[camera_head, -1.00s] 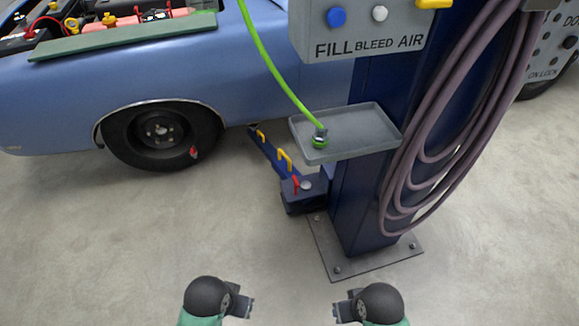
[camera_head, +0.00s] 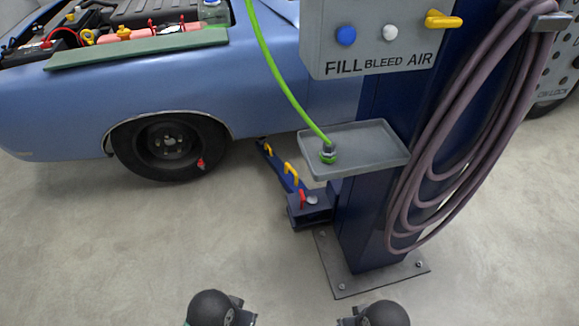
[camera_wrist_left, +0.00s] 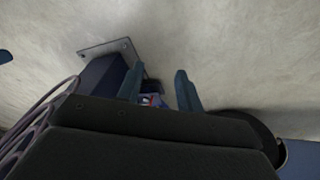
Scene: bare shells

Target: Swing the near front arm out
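The near front arm (camera_head: 280,168) is a low dark blue lift arm with yellow handles (camera_head: 290,172) and a red lever (camera_head: 302,198). It runs from the foot of the blue post (camera_head: 365,215) back and left, toward the car's front wheel. Its far end is hidden under the car. My left gripper (camera_head: 248,317) is low in the head view, well short of the arm. In the left wrist view its two fingers (camera_wrist_left: 160,85) stand apart, with the blue post and a bit of red and blue behind them. My right gripper (camera_head: 347,320) is mostly cut off by the bottom edge.
A grey tray (camera_head: 385,160) with a green hose (camera_head: 280,80) juts from the post above the arm's pivot. Purple hose coils (camera_head: 400,215) hang at the right. The post's base plate (camera_head: 350,285) is bolted down. The blue car (camera_head: 70,120) stands left. The floor in front is clear.

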